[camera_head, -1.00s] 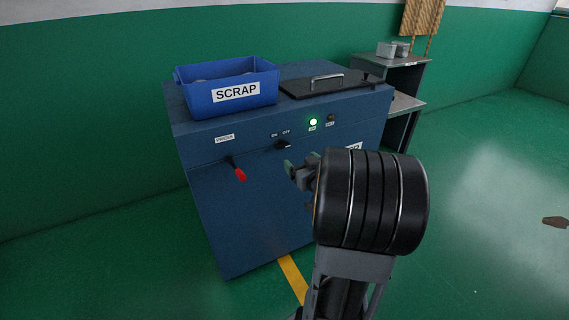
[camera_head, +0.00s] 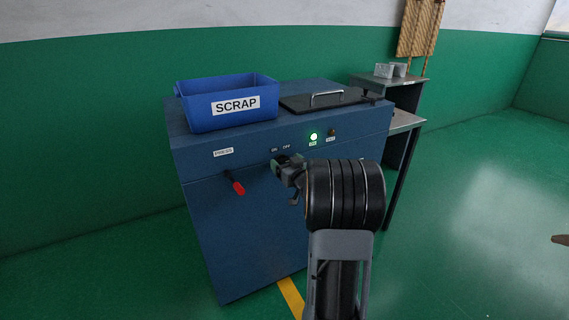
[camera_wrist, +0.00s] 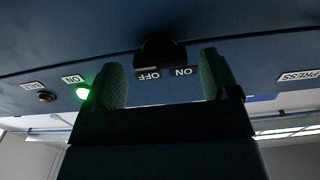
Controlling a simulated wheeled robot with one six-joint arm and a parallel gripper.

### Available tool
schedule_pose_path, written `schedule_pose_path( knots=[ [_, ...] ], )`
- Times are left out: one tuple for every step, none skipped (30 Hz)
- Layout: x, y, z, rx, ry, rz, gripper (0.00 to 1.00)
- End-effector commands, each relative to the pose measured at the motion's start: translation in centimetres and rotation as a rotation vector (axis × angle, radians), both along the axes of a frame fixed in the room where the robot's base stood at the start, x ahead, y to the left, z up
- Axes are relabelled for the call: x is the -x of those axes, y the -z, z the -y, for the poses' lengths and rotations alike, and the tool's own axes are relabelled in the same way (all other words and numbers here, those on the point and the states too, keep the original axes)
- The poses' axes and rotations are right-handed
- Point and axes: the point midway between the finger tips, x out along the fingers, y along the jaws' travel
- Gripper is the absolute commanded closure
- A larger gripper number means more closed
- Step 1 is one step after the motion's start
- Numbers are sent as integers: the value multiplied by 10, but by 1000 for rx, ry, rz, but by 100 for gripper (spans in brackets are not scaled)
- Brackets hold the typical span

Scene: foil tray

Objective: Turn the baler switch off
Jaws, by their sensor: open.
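The blue baler (camera_head: 240,235) stands ahead with ON and OFF labels (camera_head: 280,149) on its front. The dark baler switch (camera_wrist: 160,50) shows in the wrist view, where the picture is upside down, beside its OFF and ON labels. I cannot tell which way the knob points. My gripper (camera_head: 285,166) is at the switch in the head view and largely hides it. In the wrist view my gripper (camera_wrist: 163,76) is open, its two green-padded fingers either side of the switch, with nothing between them held. A green lamp (camera_head: 313,136) is lit right of the labels.
A red-tipped PRESS lever (camera_head: 237,187) sticks out left of the switch. A dark, unlit lamp (camera_head: 332,132) is right of the green one. A blue SCRAP bin (camera_head: 190,108) and a black lid with handle (camera_head: 300,102) are on top. A grey bench (camera_head: 412,122) stands right.

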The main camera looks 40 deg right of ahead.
Motion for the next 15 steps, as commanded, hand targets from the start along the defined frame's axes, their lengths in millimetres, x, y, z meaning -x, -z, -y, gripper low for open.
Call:
schedule_pose_path(
  knots=[
    [-4,1,0,0,-1,1,19],
    [-6,0,0,0,-1,0,19],
    [-9,0,1,0,0,0,19],
    [-10,0,1,-1,0,0,19],
    [-11,1,1,-1,0,-1,19],
    [-12,1,1,-1,0,-1,19],
    [-12,0,1,-1,0,-1,19],
    [-13,0,1,-1,0,-1,19],
    [-13,0,1,-1,0,-1,19],
    [-13,0,1,-1,0,0,19],
    [-13,0,1,-1,0,0,19],
    [-13,0,1,-1,0,0,19],
    [-13,0,1,-1,0,0,19],
    [-13,0,1,-1,0,0,19],
    [-13,0,1,-1,0,0,19]
  ],
)
